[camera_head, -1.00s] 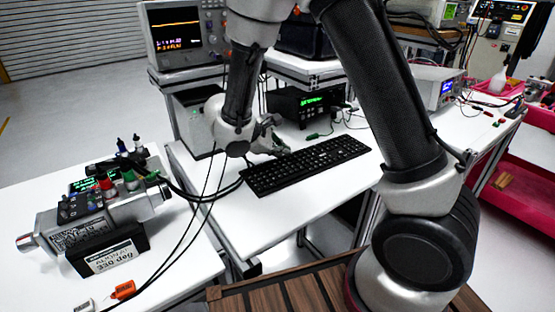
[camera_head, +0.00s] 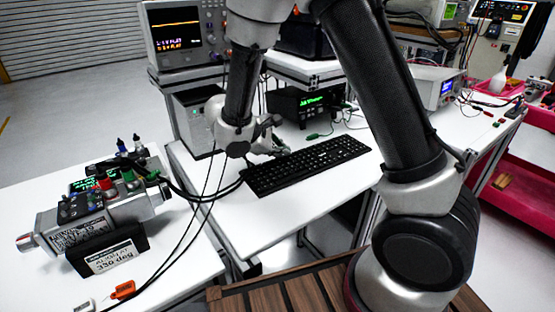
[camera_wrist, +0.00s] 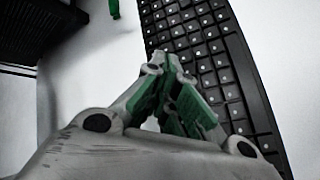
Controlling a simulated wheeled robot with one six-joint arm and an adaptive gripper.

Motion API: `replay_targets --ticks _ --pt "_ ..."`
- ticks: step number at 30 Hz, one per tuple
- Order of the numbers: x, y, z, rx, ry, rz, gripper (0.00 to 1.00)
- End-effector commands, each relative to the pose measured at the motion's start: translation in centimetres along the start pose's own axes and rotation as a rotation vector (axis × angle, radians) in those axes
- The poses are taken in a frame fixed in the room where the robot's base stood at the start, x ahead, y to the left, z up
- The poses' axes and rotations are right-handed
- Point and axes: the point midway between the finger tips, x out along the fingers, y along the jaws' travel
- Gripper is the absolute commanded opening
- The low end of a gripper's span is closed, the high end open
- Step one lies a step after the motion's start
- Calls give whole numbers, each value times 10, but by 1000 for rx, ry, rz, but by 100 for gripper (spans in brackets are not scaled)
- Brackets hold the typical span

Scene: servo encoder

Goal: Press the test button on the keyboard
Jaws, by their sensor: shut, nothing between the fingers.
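A black keyboard (camera_head: 310,165) lies on the white table, its long side running from lower left to upper right. In the wrist view its keys (camera_wrist: 205,50) fill the upper right. My gripper (camera_head: 277,148) is at the keyboard's far edge, left of its middle. In the wrist view my gripper (camera_wrist: 168,62) has its green-padded fingers drawn together, with nothing between them. The fingertips appear over the keyboard's edge keys; I cannot tell whether they touch. No key can be picked out as the test button, as the labels are too small.
A black box with a green display (camera_head: 305,102) stands behind the keyboard. A servo unit with cables (camera_head: 100,210) sits on the left table. Black cables (camera_head: 205,190) hang near the keyboard's left end. An oscilloscope (camera_head: 185,35) stands at the back left. White table (camera_head: 235,215) is bare in front.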

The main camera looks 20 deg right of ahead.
Motion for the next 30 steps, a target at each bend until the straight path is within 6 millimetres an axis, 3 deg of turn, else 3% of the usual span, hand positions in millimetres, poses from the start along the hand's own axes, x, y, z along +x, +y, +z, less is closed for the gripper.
replay_targets --ticks 17,30 --pt "-10 7 7 0 0 1 0" --pt "-39 28 27 1 1 1 0"
